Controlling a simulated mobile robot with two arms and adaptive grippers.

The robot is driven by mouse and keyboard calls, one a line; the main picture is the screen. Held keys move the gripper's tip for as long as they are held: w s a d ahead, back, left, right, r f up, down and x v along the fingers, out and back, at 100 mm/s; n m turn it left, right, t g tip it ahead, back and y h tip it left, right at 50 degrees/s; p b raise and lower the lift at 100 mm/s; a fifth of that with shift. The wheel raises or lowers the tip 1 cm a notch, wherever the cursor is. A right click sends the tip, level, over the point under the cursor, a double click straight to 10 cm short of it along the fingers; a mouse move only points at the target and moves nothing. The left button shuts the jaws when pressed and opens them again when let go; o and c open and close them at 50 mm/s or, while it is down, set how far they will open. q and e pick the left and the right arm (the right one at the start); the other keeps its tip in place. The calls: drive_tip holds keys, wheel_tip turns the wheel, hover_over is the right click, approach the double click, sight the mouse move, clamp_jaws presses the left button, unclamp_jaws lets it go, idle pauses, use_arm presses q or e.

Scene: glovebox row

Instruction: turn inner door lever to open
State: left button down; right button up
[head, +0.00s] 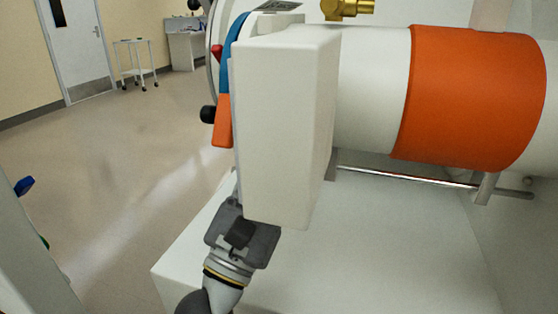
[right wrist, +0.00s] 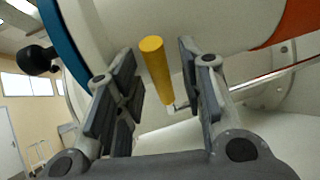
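A yellow bar (right wrist: 156,68), which looks like the lever's handle, shows in the right wrist view near the white chamber wall. My right gripper (right wrist: 158,80) is open, with its two dark fingers on either side of the bar in that view. Gaps show on both sides, and I cannot tell how deep the bar sits between the fingers. In the head view, an arm with a dark gripper body (head: 241,236), apparently my right one, reaches up from the bottom. Its fingers and the yellow bar are hidden there behind a white box (head: 285,125). My left gripper is not in view.
A white cylinder with an orange band (head: 465,98) lies right of the box. A blue and orange rim piece (head: 224,132) and black knob (head: 208,114) sit at its left. A metal rail (head: 410,178) runs below. Open floor (head: 120,160) and a trolley (head: 136,62) are at left.

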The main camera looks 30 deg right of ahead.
drive_tip(key=v, duration=1.2)
idle(0.4)
